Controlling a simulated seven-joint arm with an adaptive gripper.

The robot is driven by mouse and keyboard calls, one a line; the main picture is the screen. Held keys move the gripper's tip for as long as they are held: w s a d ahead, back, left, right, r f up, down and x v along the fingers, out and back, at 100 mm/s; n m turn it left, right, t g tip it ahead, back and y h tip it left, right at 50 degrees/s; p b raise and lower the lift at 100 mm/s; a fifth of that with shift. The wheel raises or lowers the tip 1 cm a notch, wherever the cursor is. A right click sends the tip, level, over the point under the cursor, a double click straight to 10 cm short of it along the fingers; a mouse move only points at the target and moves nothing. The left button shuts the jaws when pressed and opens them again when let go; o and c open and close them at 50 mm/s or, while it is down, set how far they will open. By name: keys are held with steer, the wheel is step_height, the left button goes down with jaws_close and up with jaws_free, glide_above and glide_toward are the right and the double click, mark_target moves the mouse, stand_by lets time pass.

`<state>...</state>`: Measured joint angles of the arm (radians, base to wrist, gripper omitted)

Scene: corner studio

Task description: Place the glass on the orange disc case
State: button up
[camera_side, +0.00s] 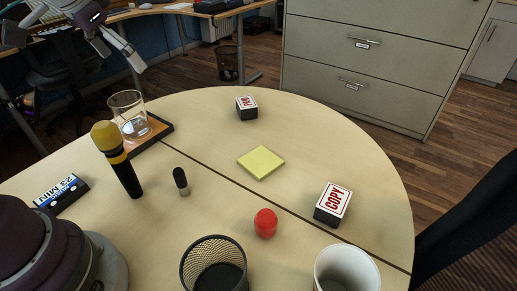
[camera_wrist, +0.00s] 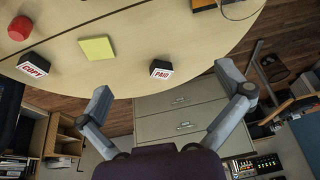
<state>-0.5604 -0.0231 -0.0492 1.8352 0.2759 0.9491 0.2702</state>
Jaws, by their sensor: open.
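The clear glass (camera_side: 127,112) stands upright at the left of the table, its base on the orange disc case (camera_side: 158,129), a flat square with a dark border. In the wrist view, a part of the case (camera_wrist: 203,4) and the faint outline of the glass (camera_wrist: 243,17) are at the top right, cut by the picture edge. My gripper (camera_side: 122,60) is above and apart from the glass in the side view. In the wrist view my gripper (camera_wrist: 163,79) has its fingers wide apart with nothing between them.
A yellow-topped microphone (camera_side: 120,165) stands in front of the case, with a small dark cylinder (camera_side: 181,181) beside it. A PAID stamp (camera_side: 247,107), yellow notepad (camera_side: 261,162), COPY stamp (camera_side: 332,204), red object (camera_side: 265,223), mesh cup (camera_side: 214,267), white cup (camera_side: 346,268) and cassette (camera_side: 61,192) are spread around.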

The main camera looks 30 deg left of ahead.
steer(key=s+d+f+t, duration=0.1)
steer(key=s+d, duration=0.8)
steer(key=shift+s+d+f, duration=0.15)
steer(key=shift+d+f, duration=0.15)
steer(key=shift+f, duration=0.05)
